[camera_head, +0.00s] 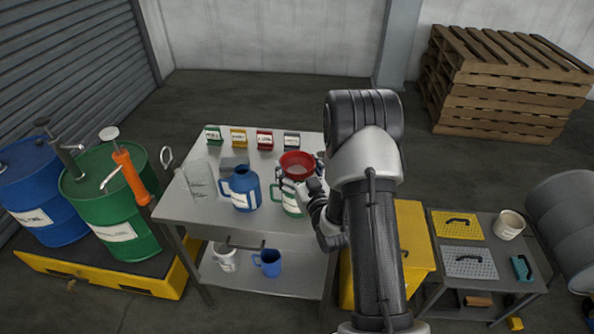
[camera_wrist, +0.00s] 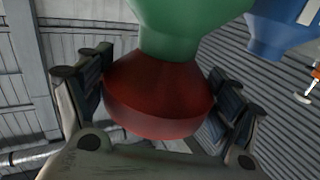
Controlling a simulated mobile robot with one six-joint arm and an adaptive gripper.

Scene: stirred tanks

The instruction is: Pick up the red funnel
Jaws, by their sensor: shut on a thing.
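The red funnel (camera_head: 297,162) is wide end up above the steel table, over a green jug (camera_head: 291,203) with a white label. My gripper (camera_head: 300,182) is at the funnel, its fingers on either side of it. In the wrist view the funnel (camera_wrist: 158,103) sits between the two finger pads of my gripper (camera_wrist: 162,92), which is shut on it. The green jug (camera_wrist: 188,22) shows right behind the funnel's narrow end. The spout is hidden, and I cannot tell whether it is still inside the jug's mouth.
A blue jug (camera_head: 242,189) stands close on the left, with a clear beaker (camera_head: 199,179) beyond it. Several small coloured boxes line the table's back edge. A blue mug (camera_head: 268,263) is on the lower shelf. Drums stand at far left; pallets (camera_head: 497,105) at back right.

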